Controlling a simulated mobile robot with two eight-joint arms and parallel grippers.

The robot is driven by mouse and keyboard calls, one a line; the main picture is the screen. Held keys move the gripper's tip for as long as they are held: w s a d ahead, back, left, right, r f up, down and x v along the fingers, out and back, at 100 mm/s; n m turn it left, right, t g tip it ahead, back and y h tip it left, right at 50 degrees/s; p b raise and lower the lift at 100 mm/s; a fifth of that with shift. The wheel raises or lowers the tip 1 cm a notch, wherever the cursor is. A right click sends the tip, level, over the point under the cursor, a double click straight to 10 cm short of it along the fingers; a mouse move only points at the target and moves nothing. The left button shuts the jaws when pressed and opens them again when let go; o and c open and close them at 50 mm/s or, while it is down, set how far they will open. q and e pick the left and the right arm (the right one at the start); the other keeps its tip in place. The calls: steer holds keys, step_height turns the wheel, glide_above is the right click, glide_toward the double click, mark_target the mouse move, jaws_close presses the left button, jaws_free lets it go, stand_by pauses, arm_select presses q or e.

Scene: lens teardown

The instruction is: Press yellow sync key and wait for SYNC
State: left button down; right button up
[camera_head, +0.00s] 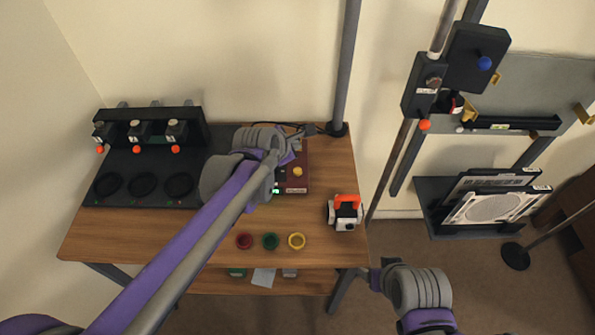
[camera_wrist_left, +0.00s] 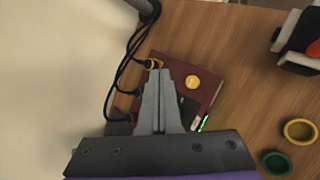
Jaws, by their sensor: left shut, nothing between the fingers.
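A maroon control box (camera_head: 300,158) stands on the wooden bench, partly hidden by my left arm; it also shows in the left wrist view (camera_wrist_left: 168,60). Its round yellow key (camera_head: 297,171) is on top and is uncovered in the left wrist view (camera_wrist_left: 193,82). My left gripper (camera_head: 309,130) is shut and empty over the box's back part; in the wrist view its fingertips (camera_wrist_left: 159,72) lie beside the key, apart from it in the picture. A small green-lit display (camera_wrist_left: 203,123) is at the box's edge, too small to read. My right gripper (camera_head: 377,277) is off the bench's front right.
An orange-and-white device (camera_head: 345,212) stands at the bench's right. Red (camera_head: 244,241), green (camera_head: 270,241) and yellow (camera_head: 296,240) rings lie at the front. A black rack (camera_head: 150,130) is at the left. Black cables (camera_wrist_left: 122,75) run behind the box, near a post (camera_head: 346,70).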

mark_target(295, 173)
arm_select(q)
step_height(295, 173, down, 7)
steer(key=b, duration=0.4)
steer(key=shift+b, duration=0.4)
steer(key=shift+f, duration=0.3)
stand_by(1.2)
steer(key=shift+f+b, duration=0.3)
steer(key=shift+f, duration=0.1)
steer(key=shift+f, duration=0.4)
stand_by(0.6)
steer(key=shift+r+p, duration=0.5)
steer(key=shift+r, duration=0.35)
steer(key=shift+r, duration=0.1)
